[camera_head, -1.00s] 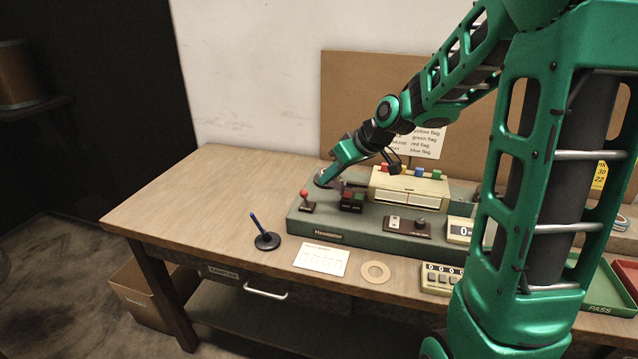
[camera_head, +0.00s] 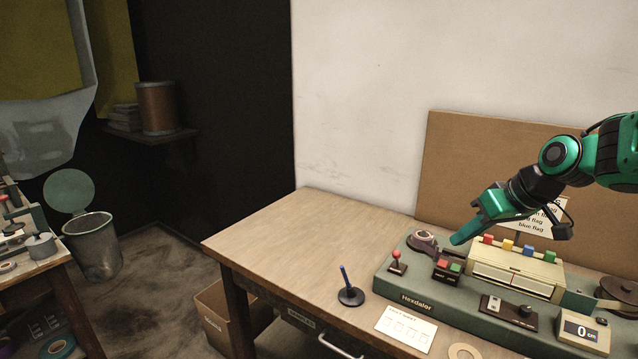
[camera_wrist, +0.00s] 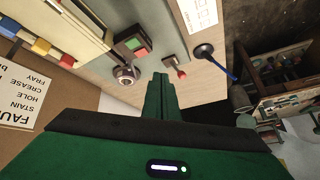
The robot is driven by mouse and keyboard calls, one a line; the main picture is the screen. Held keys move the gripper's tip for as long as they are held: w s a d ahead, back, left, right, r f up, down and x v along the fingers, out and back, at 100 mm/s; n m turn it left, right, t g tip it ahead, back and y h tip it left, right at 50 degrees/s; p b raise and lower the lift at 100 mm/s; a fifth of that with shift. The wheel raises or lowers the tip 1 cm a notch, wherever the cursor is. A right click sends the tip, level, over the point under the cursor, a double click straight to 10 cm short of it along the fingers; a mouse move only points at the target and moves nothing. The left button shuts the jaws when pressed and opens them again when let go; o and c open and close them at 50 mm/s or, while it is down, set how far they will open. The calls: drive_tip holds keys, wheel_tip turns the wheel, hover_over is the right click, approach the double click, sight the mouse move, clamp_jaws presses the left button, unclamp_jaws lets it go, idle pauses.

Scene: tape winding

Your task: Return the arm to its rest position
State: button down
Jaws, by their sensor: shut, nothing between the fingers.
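My green gripper (camera_head: 462,236) is at the right in the head view, above the left end of the grey-green machine (camera_head: 402,292). Its fingers are together and hold nothing. In the head view the fingertips are just above the red and green button box (camera_head: 448,264), next to a small roll (camera_head: 422,241). The wrist view shows the closed fingers (camera_wrist: 161,80) pointing toward the red-knobbed lever (camera_wrist: 181,73), apart from it. The same view shows the button box (camera_wrist: 133,45). My arm reaches in from the right edge.
A pen in a black stand (camera_head: 350,296), a card (camera_head: 406,327) and a tan ring (camera_head: 465,351) lie along the bench front. The bench's left part (camera_head: 300,235) is clear. A brown board (camera_head: 450,150) stands behind. A bin (camera_head: 92,248) and another table (camera_head: 40,270) are at far left.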

drive_tip(key=s+d+f+m+g+h, duration=0.1)
drive_tip(key=s+f+m+g, duration=0.1)
drive_tip(key=s, duration=0.7)
drive_tip(key=s+d+f+m+g+h, duration=0.1)
drive_tip(key=s+d+f+m+g, duration=0.1)
drive_tip(key=s, duration=0.7)
drive_tip(key=s+d+f+m+g+h, duration=0.1)
drive_tip(key=s+f+m+g, duration=0.1)
drive_tip(key=s+m, duration=0.3)
drive_tip(key=s+f, duration=0.1)
drive_tip(key=s, duration=0.3)
drive_tip(key=shift+d+f, duration=0.25)
drive_tip(key=shift+f, duration=0.05)
drive_tip(key=shift+w+f, duration=0.25)
drive_tip(key=shift+w, duration=0.3)
